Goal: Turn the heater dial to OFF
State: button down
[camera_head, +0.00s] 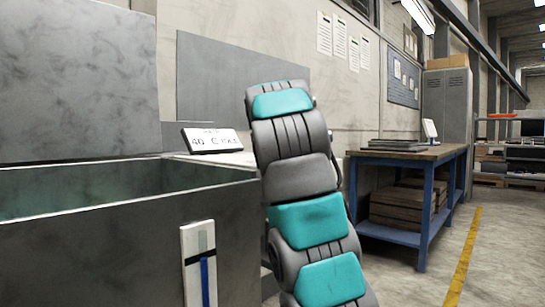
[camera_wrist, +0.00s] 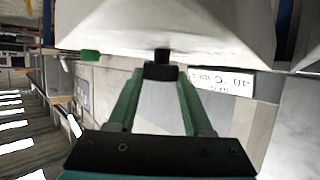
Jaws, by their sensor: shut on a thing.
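A small black knob (camera_wrist: 161,72), which looks like the heater dial, sits against a pale grey-white body (camera_wrist: 225,30) in the wrist view. My gripper (camera_wrist: 160,76) has its two green fingers on either side of the knob, and it is shut on it. The dial's markings and pointer are not readable, so its setting cannot be told. In the head view my teal and grey arm reaches up and away, and it hides the gripper and the dial.
An open grey tank (camera_head: 120,228) stands at the left, with a white strip with a blue bar (camera_head: 199,265) on its front. A white label (camera_head: 212,140) reading about 40 C stands behind it. A blue-legged workbench (camera_head: 410,155) is at the right. The floor beyond is clear.

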jog(key=shift+n+y, duration=0.4)
jog(key=shift+c, duration=1.5)
grip_release()
jog(key=shift+s, duration=0.1)
jog(key=b+v, duration=0.1)
jog(key=v, duration=0.6)
jog(key=shift+s+d+r, duration=0.1)
jog(key=shift+s+r, duration=0.05)
jog(key=shift+s, duration=0.1)
